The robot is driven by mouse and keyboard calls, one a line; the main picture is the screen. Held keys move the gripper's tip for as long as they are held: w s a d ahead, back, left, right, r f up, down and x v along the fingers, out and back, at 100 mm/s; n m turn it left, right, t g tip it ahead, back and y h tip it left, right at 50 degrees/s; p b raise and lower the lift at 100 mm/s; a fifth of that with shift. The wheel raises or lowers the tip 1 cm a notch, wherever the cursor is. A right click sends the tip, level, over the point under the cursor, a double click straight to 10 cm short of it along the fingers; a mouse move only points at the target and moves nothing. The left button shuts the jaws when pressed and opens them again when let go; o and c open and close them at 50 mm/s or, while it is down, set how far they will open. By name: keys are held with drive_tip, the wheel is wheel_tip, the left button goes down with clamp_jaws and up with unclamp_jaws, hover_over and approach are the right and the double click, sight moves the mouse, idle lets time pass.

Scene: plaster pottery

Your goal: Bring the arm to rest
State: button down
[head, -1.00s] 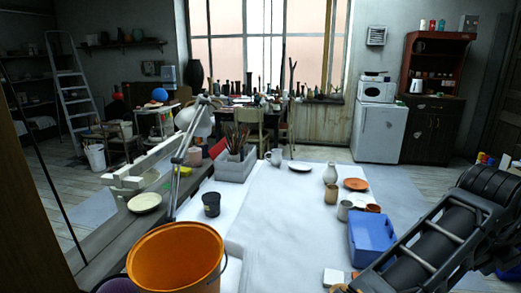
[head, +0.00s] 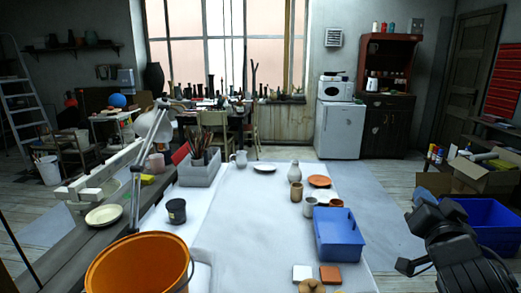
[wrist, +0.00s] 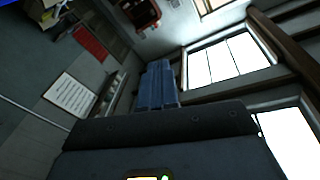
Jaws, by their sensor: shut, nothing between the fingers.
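My gripper (wrist: 158,68) shows in the wrist view as two blue-grey fingers pressed together, with nothing between them. It points up into the room, with windows, walls and ceiling beams behind it, and touches nothing that I can see. In the head view my black arm (head: 455,245) is folded at the lower right, beside the table's right side. The fingers are hard to make out there.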

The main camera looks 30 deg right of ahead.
drive_tip(key=s+a+f+n+t+y, duration=0.2)
drive_tip(key=s+a+f+n+y, duration=0.3)
drive_tip(key=a, duration=0.3)
drive_tip(key=s+a+f+n+t+y, duration=0.1)
drive_tip(key=s+a+f+n+y, duration=0.3)
drive_tip(key=a+f+n, duration=0.3)
drive_tip(key=s+a+f+n+g+y, duration=0.1)
drive_tip(key=s+a+y, duration=0.3)
drive_tip(key=s+a, duration=1.2)
drive_tip(key=shift+n, duration=0.3)
drive_tip(key=shift+f, duration=0.1)
